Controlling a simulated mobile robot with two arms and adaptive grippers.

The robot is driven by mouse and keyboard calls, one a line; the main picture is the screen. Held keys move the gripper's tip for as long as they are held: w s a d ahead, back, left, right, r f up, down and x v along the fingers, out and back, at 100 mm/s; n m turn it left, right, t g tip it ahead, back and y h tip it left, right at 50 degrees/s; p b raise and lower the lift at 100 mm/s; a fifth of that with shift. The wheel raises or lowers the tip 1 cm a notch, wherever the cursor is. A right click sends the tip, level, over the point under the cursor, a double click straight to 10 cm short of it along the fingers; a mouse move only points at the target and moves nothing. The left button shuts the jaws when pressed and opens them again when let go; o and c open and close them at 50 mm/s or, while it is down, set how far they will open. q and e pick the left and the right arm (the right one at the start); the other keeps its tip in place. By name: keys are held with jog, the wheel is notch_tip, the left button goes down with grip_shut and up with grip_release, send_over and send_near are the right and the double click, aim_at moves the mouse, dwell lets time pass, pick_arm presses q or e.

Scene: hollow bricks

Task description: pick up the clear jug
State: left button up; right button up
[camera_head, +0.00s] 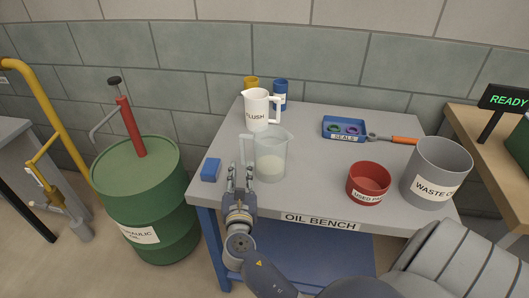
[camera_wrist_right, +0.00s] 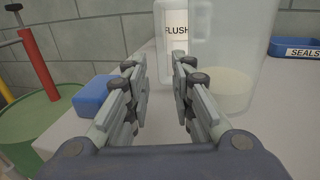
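The clear jug (camera_head: 272,160) stands upright near the front left of the bench, with pale liquid in its lower part. Its handle points left, toward my right gripper (camera_head: 241,172). My right gripper is just left of the jug body, fingers pointing toward the back of the bench. In the right wrist view, the fingers (camera_wrist_right: 159,75) are apart with nothing gripped between them, and the clear jug (camera_wrist_right: 235,70) is just right of them. I cannot tell whether the handle reaches between the fingertips. My left gripper is not in view.
A white FLUSH jug (camera_head: 257,108) stands behind the clear jug, near yellow and blue containers. A blue block (camera_head: 210,170) lies left of my right gripper. A red bowl (camera_head: 368,182), waste bin (camera_head: 437,172) and seals tray (camera_head: 344,128) are to the right.

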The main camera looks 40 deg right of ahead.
aim_at(242, 153)
jog(key=x, duration=0.3)
jog(key=shift+w+d+r, duration=0.2)
jog(key=shift+w, duration=0.05)
jog(key=shift+w+d+r+p, duration=0.3)
jog(key=shift+w+d+p, duration=0.15)
jog(key=shift+w+d, duration=0.4)
jog(key=x, duration=0.2)
jog(key=shift+w+d+f, duration=0.15)
jog(key=shift+w, duration=0.1)
jog(key=shift+c, duration=0.6)
grip_shut()
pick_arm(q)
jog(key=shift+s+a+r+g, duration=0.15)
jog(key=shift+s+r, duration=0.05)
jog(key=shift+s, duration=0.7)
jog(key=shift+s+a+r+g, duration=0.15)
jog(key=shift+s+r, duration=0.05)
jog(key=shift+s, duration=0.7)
